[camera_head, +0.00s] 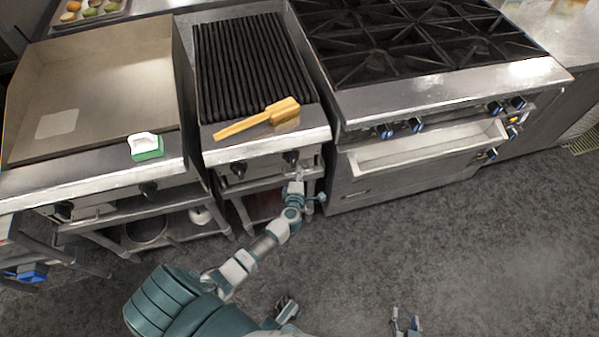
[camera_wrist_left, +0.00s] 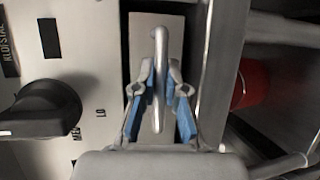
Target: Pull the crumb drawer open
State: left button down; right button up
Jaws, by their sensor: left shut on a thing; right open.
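The crumb drawer's metal handle (camera_wrist_left: 158,48) stands out from a narrow bare metal front (camera_wrist_left: 141,50) in the left wrist view. My left gripper (camera_wrist_left: 158,92) has its blue-padded fingers on either side of the handle and is shut on it. In the head view my left gripper (camera_head: 298,178) is at the front of the charbroiler (camera_head: 222,153), just below its right knob (camera_head: 291,158). The drawer front is mostly hidden there by my arm, and I cannot tell whether it is out at all. My right gripper (camera_head: 405,324) is open and empty above the floor.
A knob (camera_wrist_left: 45,108) sits left of the handle. A red container (camera_wrist_left: 250,84) is beyond the stand's leg. A wooden-coloured tool (camera_head: 255,119) lies on the charbroiler. A green-and-white sponge (camera_head: 146,147) lies on the griddle. The floor is clear.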

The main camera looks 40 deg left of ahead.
pick_arm(q)
jog(key=s+d+p, duration=0.4)
jog(key=s+d, duration=1.2)
jog(key=d, duration=0.1)
jog(key=shift+f, duration=0.4)
pick_arm(e)
jog(key=s+d+f+g+h, duration=0.1)
jog(key=s+d+f+g, duration=0.1)
jog(key=s, duration=0.4)
jog(key=s+d+f+g+h, duration=0.1)
jog(key=s+d+f+g, duration=0.1)
jog(key=s+g, duration=0.3)
jog(key=shift+s+d+f, duration=0.2)
jog(key=shift+s+f, duration=0.15)
jog(key=shift+s, duration=0.05)
pick_arm(q)
jog(key=shift+d, duration=0.1)
jog(key=c, duration=1.5)
grip_release()
jog(key=shift+r, duration=0.1)
pick_arm(e)
jog(key=shift+a+r, duration=0.1)
jog(key=shift+a, duration=0.1)
pick_arm(q)
jog(key=shift+w, duration=0.1)
pick_arm(e)
jog(key=shift+a, duration=0.1)
